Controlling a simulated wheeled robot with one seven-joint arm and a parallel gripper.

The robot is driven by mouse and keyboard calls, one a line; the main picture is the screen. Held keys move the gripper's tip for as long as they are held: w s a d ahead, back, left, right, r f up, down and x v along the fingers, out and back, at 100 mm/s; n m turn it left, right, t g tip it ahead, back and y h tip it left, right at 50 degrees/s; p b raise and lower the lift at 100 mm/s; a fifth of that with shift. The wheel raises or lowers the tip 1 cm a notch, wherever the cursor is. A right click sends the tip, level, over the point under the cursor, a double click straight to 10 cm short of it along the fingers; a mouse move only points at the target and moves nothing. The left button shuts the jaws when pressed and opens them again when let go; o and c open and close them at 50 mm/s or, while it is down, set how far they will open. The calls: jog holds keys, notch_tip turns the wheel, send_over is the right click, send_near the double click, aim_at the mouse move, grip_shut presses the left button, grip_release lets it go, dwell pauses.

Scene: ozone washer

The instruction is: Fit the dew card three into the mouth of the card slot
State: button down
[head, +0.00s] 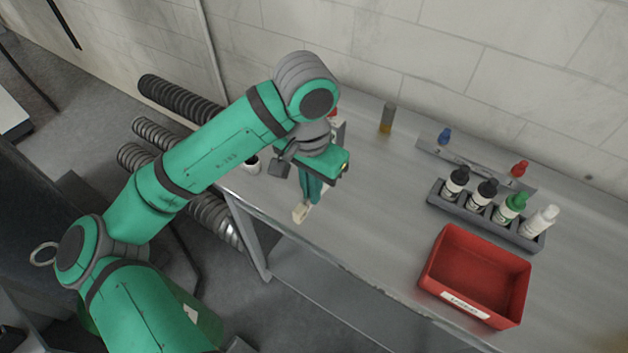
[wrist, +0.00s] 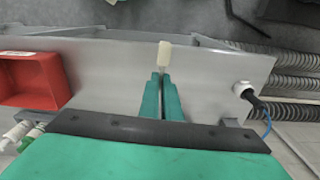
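My gripper (head: 308,199) is above the front edge of the bench, with its fingers pointing down. It is shut on a small cream card (head: 301,212), apparently the dew card three. In the wrist view the two green fingers (wrist: 161,78) lie close together, and the card (wrist: 164,54) sticks out past their tips. No marking on the card can be read. The card slot cannot be made out for sure. A pale device with a bit of red (head: 338,125) stands behind my gripper, mostly hidden by my arm.
A red bin (head: 480,273) and a grey rack (head: 487,217) of several dropper bottles stand on the right. A small amber vial (head: 387,118) stands at the back. A white capped part with a dark cable (wrist: 241,88) sits near the bench's other end. The middle bench is clear.

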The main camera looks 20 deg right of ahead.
jog(key=w+d+f, duration=0.1)
jog(key=w+f, duration=0.1)
jog(key=w, duration=0.1)
jog(key=w+d+f, duration=0.1)
jog(key=w+f, duration=0.2)
jog(key=w+d+f, duration=0.2)
jog(key=w+f, duration=0.1)
jog(key=shift+w+d+f, duration=0.1)
jog(key=shift+w+f, duration=0.05)
jog(key=shift+f, duration=0.8)
jog(key=shift+w+f, duration=0.1)
jog(key=shift+f, duration=0.8)
jog(key=c, duration=2)
grip_release()
jog(key=shift+f, duration=0.1)
